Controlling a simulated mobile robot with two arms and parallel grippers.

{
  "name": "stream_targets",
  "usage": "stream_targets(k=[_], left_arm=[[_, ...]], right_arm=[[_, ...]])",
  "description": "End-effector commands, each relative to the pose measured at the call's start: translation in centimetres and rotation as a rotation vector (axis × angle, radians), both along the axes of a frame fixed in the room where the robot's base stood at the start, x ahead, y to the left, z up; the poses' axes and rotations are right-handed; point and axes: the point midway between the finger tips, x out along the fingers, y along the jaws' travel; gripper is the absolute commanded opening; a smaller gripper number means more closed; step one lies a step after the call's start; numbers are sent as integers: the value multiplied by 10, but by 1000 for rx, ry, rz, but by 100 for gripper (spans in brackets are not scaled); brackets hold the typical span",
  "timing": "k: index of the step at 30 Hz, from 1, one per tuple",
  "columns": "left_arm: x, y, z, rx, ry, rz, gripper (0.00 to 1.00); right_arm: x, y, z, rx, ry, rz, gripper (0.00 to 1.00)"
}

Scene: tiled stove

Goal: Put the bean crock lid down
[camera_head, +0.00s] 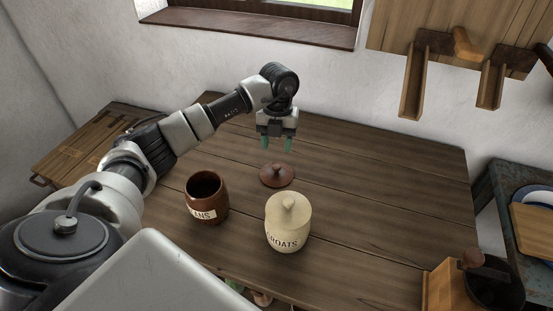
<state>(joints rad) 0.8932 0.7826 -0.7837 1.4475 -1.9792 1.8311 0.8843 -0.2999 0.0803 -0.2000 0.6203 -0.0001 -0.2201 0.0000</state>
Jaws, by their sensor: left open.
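The bean crock (207,197) is a brown jar with a pale label, standing open at the left of the wooden table. Its brown lid (277,176), with a small knob, lies on the tabletop to the right of the crock and behind the cream jar. My left gripper (276,146) is above the lid with its green-tipped fingers pointing down. The fingers are apart and empty, and a gap shows between them and the lid. My right gripper is not in view.
A lidded cream jar labelled GROATS (288,222) stands in front of the lid. The table (385,190) is clear to the right. A wooden box with a dark pot (490,285) is at the lower right. Wooden holders (415,85) hang on the back wall.

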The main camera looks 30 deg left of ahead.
Motion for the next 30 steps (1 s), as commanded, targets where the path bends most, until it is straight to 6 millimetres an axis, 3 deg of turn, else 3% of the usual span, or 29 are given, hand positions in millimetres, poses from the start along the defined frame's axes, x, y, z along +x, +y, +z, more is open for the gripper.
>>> stream_targets(k=[3, 9, 26, 30], left_arm=[[3, 1, 21, 1, -2, 1, 50], [4, 2, 39, 0, 0, 0, 50], [4, 2, 41, 0, 1, 0, 50], [5, 2, 55, 0, 0, 0, 50]], right_arm=[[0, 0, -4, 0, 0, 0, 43], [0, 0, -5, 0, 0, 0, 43], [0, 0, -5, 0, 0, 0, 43], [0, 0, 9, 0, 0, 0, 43]])
